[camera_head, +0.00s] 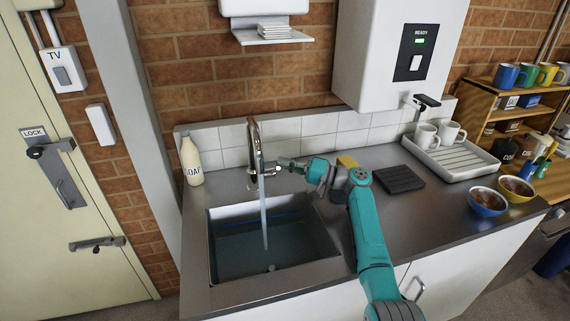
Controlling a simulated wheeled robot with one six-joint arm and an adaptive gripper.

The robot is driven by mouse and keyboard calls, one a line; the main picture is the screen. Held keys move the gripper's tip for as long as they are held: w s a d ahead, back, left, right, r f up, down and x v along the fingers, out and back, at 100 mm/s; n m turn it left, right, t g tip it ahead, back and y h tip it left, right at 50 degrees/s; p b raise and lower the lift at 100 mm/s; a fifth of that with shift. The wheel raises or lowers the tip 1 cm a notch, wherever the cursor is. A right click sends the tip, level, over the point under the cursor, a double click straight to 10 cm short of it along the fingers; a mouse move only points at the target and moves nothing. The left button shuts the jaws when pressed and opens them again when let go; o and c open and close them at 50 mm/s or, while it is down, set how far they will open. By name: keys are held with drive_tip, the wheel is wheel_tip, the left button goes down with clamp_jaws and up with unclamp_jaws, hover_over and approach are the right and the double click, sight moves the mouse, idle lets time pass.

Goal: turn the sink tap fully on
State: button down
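The sink tap (253,148) is a tall chrome spout at the back of the sink. A stream of water (263,210) runs from it into the steel sink basin (222,276). The tap's lever is small and partly hidden near my gripper, so its exact position is unclear. My gripper (284,163) is at the right side of the tap base, level with the lever area and pointing left. The fingers are too small and blended with the chrome to tell whether they are open or shut.
A white drainer (456,162) holds mugs farther right, near two bowls (487,201). A white water heater (396,50) hangs above.

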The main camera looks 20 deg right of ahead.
drive_tip(key=shift+s+a+f, duration=0.15)
drive_tip(key=shift+s+f, duration=0.05)
drive_tip(key=shift+f, duration=0.3)
drive_tip(key=r+v, duration=0.1)
drive_tip(key=v, duration=1.1)
drive_tip(key=shift+w, duration=0.15)
